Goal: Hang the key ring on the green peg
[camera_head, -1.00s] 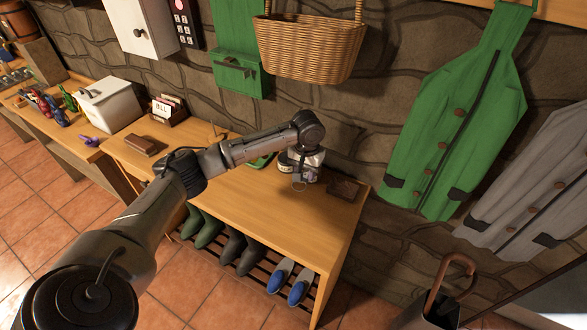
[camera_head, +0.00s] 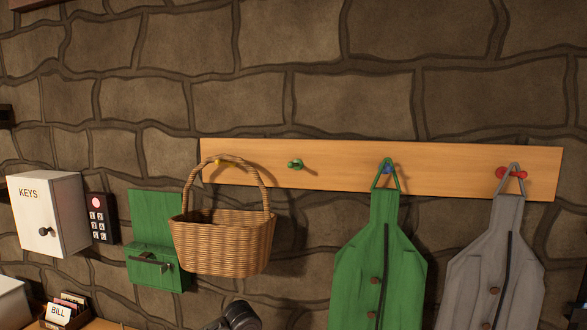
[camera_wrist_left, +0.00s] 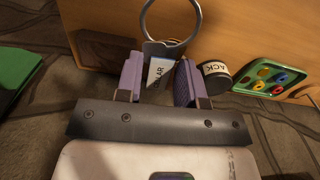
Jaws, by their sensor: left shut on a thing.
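The green peg (camera_head: 295,164) sticks out of the wooden rail on the wall in the head view, with nothing on it. My left gripper (camera_wrist_left: 158,82) shows in the left wrist view, its two purple-padded fingers shut on the tag of the key ring (camera_wrist_left: 146,30). The tag is dark with a white label, partly readable as "LAR". The metal ring extends beyond the fingertips, above the tag in the picture. In the head view only a piece of my arm shows at the bottom edge; the gripper and key ring are out of that view. My right gripper is in neither view.
On the rail (camera_head: 345,178), a wicker basket (camera_head: 221,245) hangs left of the green peg, and a green coat (camera_head: 380,260) and grey coat (camera_head: 492,265) hang to its right. A black tin (camera_wrist_left: 217,78) and green tray (camera_wrist_left: 267,80) show in the wrist view.

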